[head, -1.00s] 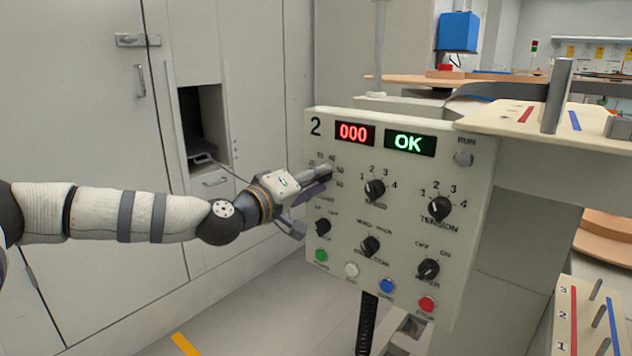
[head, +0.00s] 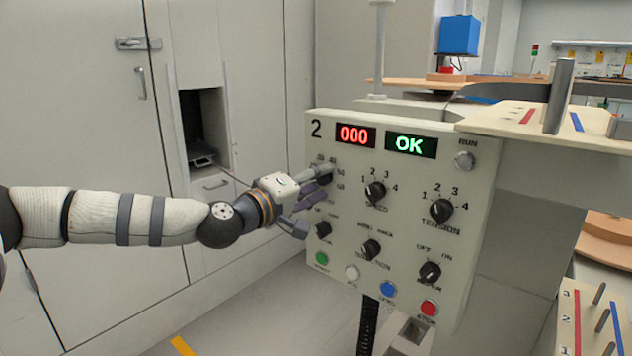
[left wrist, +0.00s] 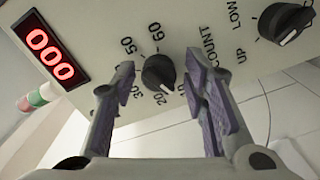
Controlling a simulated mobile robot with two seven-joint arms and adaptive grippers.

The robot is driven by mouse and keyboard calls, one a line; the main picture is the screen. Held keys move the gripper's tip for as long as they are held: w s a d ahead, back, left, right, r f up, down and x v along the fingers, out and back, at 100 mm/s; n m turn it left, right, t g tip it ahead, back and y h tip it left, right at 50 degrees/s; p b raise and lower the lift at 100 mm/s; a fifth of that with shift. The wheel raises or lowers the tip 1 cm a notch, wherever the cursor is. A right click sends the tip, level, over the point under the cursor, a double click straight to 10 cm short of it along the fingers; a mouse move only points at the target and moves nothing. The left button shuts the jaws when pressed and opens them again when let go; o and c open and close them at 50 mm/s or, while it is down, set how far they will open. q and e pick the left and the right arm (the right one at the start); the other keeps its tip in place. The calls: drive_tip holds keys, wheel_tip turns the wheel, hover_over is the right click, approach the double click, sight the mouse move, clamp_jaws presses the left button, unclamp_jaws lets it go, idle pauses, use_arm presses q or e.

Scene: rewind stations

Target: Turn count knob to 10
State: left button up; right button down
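The black count knob (left wrist: 158,72) is on the cream panel (head: 455,290), with numbers around it and the word COUNT beside it. In the left wrist view its white pointer mark is at the lower right, towards the 10 and 20 labels; the exact setting is hard to tell. My left gripper (head: 318,198) is at the panel's left side. Its purple-padded fingers stand on either side of the knob, with a gap showing on both sides. In the head view the gripper hides part of the knob. My right gripper is not in view.
The red display (head: 355,135) reads 000 and the green display (head: 410,145) reads OK. A speed knob (head: 375,192) is close to the right. An UP/LOW knob (head: 323,229) is just below my gripper. Coloured buttons line the panel's lower edge.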

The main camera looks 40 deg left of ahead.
use_arm(q)
drive_tip(key=shift+r, duration=0.1)
drive_tip(key=shift+s+a, duration=0.15)
drive_tip(key=shift+s, duration=0.1)
drive_tip(key=s, duration=1.1)
drive_tip(key=shift+s+a, duration=0.25)
drive_tip(key=shift+a, duration=0.1)
